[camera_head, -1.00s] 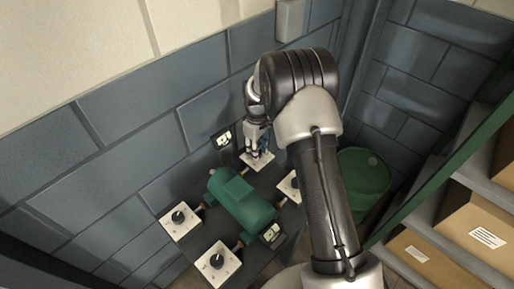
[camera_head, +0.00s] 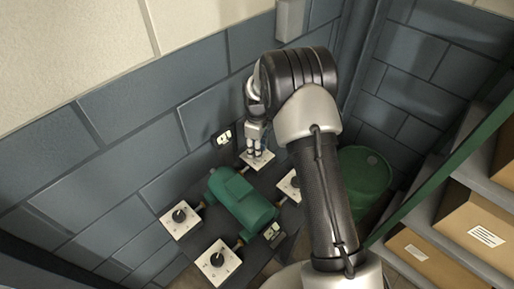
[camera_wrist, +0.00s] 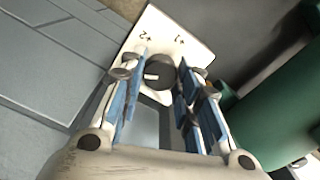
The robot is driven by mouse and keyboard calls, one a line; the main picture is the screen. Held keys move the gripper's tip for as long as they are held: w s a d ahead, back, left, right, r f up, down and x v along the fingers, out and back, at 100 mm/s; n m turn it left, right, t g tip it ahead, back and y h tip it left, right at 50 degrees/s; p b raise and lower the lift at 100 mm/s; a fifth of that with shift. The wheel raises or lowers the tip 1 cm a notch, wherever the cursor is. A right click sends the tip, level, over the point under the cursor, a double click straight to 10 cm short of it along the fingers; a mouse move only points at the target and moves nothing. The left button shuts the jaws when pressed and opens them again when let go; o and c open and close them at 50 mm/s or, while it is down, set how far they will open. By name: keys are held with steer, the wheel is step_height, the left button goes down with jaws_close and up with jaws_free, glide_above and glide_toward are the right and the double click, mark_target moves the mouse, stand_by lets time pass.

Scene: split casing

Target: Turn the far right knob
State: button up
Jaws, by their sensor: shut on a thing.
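The far right knob is a dark round knob (camera_wrist: 158,72) with a pale pointer mark, on a white plate (camera_wrist: 183,40) with "+2" and "+1" marks. In the head view this plate (camera_head: 267,163) lies beyond the green casing, by the wall, and its knob is hidden by my fingers. My gripper (camera_head: 256,154) points down onto it. In the wrist view its blue-padded fingers (camera_wrist: 160,80) stand on both sides of the knob, shut on it. The pointer mark points left in the wrist view.
A green casing (camera_head: 240,203) sits in the middle of the dark bench. Other knob plates stand around it: left (camera_head: 168,225), front (camera_head: 232,270) and right (camera_head: 284,187), partly behind my arm. A green drum (camera_head: 365,175) and shelves with boxes (camera_head: 490,235) are at the right.

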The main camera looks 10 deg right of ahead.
steer(key=o, duration=1.1)
step_height(320, 180, up, 12)
stand_by(0.4)
